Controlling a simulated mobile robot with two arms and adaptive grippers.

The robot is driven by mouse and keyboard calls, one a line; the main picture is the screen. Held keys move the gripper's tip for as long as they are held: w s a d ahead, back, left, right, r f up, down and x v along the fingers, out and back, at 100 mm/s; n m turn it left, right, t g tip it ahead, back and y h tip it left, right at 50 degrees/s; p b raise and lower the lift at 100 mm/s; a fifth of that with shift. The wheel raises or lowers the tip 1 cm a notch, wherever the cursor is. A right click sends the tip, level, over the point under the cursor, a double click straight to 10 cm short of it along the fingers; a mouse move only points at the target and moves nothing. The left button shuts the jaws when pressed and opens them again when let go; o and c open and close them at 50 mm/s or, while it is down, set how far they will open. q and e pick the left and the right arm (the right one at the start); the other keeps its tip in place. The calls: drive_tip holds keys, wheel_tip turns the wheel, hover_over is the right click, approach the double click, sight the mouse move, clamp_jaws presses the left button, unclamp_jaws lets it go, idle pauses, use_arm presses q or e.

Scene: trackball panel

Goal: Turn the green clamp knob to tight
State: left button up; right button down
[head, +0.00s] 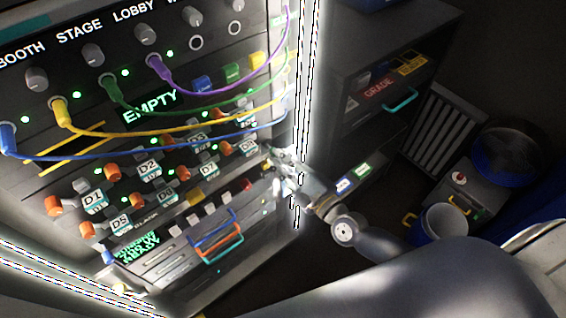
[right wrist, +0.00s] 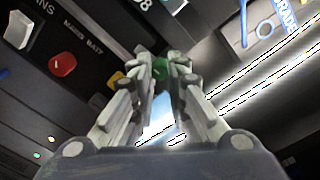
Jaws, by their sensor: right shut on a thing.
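In the right wrist view the green clamp knob (right wrist: 160,69) sits at the panel, between the fingertips of my right gripper (right wrist: 163,66). The fingers are closed on the knob, touching it from both sides, and cover part of it. In the head view my right gripper (head: 277,166) is at the right edge of the rack panel (head: 165,258), and I cannot make out the green knob behind it. The knob's pointer and tight mark cannot be read. My left gripper is not in view.
A red button (right wrist: 62,65) and a white switch (right wrist: 18,31) are beside the gripper on the panel. Purple, green, yellow and blue cables (head: 200,128) hang across the rack. A bright light strip runs along its right edge. A bin (head: 443,228) stands at the right.

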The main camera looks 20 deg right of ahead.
drive_tip(key=shift+m, duration=0.6)
drive_tip(key=c, duration=1.5)
unclamp_jaws()
drive_tip(key=shift+c, duration=0.2)
drive_tip(key=v, duration=1.2)
